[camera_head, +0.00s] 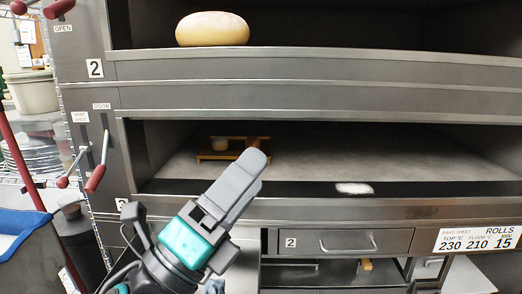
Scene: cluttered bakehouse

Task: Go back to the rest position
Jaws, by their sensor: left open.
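My left gripper (240,183) shows in the head view, in front of the lower oven deck's front edge. It has grey fingers and a teal body, and it points up and to the right. I see the fingers almost edge-on, and nothing shows held in them. My right gripper is not in view. The lower oven deck (400,160) stands open behind my gripper. A small wooden rack (207,156) with round pieces on it sits inside, partly hidden by the fingertips.
A round loaf (212,29) lies in the upper deck. A white patch (354,188) lies on the lower deck's front edge. Red-tipped levers (96,178) stick out at the left. A drawer (345,241) is below the oven. A pale bin (33,91) stands at far left.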

